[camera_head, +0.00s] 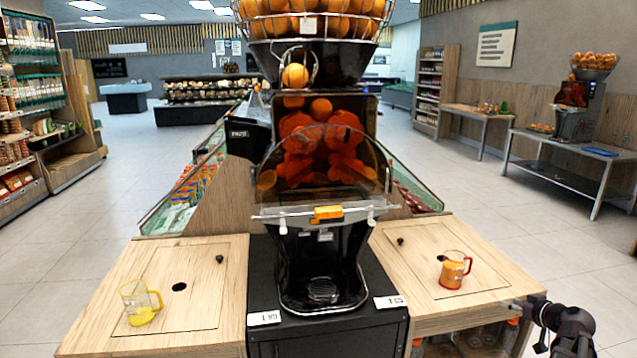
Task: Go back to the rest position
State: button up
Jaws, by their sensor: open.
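My gripper (527,324) is at the lower right of the head view, by the right front corner of the wooden counter. It is open and holds nothing that I can see. The orange juicer (322,235) stands in the middle, with a basket of oranges (340,27) on top. A clear jug with a red handle and orange contents (453,270) stands upright on the right counter (415,262), apart from my gripper. A clear yellow jug (140,303) stands on the left counter (210,262).
The juicer's black base cabinet (330,330) sits between the two counters. A second juicer (578,112) stands on a metal table (560,150) at the back right. Shelves (35,95) line the left. The tiled floor right of the counter is clear.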

jog(key=w+a+f+g+y, duration=0.1)
jog(key=a+f+g, duration=0.2)
jog(key=a, duration=0.9)
jog(key=a+f+g+y, duration=0.1)
jog(key=a+f+g, duration=0.3)
jog(key=a, duration=0.9)
jog(key=s+a+f+g+h, duration=0.25)
jog(key=s+a, duration=0.35)
jog(key=a, duration=0.3)
jog(key=s+a+f+g+h, duration=0.1)
jog(key=s+a+g+h, duration=0.3)
jog(key=a, duration=0.6)
notch_tip(320, 180, up, 19)
jog(key=y+p, duration=0.2)
jog(key=p, duration=1.7)
jog(key=shift+s+d+r+m+t+p, duration=0.2)
jog(key=shift+s+d+m+t+p, duration=0.1)
jog(key=shift+s+m+t, duration=0.1)
jog(key=shift+y, duration=0.25)
